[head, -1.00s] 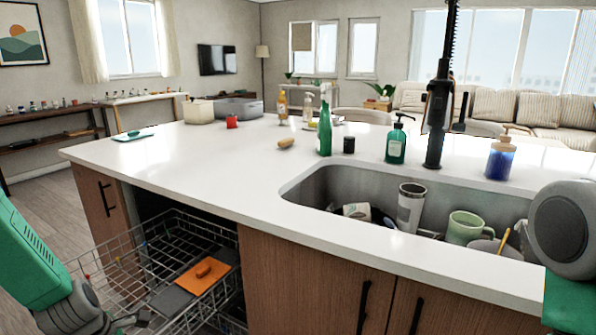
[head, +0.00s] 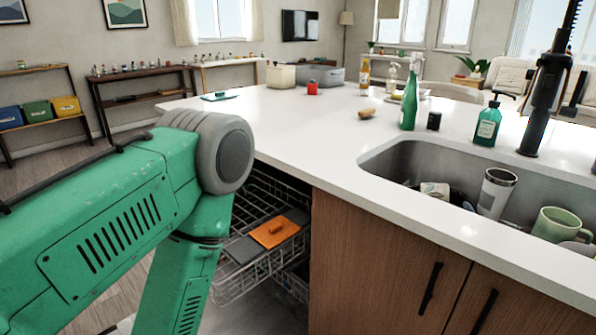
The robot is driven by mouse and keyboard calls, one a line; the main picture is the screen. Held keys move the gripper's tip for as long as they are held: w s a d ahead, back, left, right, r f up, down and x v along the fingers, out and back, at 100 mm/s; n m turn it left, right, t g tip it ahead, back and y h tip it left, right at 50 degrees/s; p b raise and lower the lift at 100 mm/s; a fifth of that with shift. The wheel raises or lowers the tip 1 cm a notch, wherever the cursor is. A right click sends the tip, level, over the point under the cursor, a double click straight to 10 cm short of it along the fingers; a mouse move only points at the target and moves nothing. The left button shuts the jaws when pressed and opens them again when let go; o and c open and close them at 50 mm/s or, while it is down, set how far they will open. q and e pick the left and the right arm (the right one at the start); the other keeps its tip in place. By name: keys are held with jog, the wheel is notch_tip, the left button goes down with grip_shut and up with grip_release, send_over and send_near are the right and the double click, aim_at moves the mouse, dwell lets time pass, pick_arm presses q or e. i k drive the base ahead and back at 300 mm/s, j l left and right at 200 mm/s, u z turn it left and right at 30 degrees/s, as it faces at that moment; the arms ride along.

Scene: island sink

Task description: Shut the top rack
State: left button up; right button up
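The top rack (head: 225,297) is a wire dishwasher rack under the left end of the white counter. It sticks out of the opening beside the wooden cabinet doors. An orange piece (head: 275,232) with a knob and a dark grey flat piece (head: 243,250) lie in it. My green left arm crosses the left of the head view and hides the rack's left and front parts. My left gripper is out of sight, and I cannot tell whether the arm touches the rack. My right gripper is not in view.
The counter (head: 330,125) overhangs the rack. The sink (head: 410,160) holds a steel tumbler (head: 497,192) and a green mug (head: 556,224). Bottles stand behind it. Below the rack, part of a lower wire rack (head: 293,285) shows. Wooden floor lies to the left.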

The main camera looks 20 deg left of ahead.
aim_at(235, 223)
jog(key=u, duration=1.6)
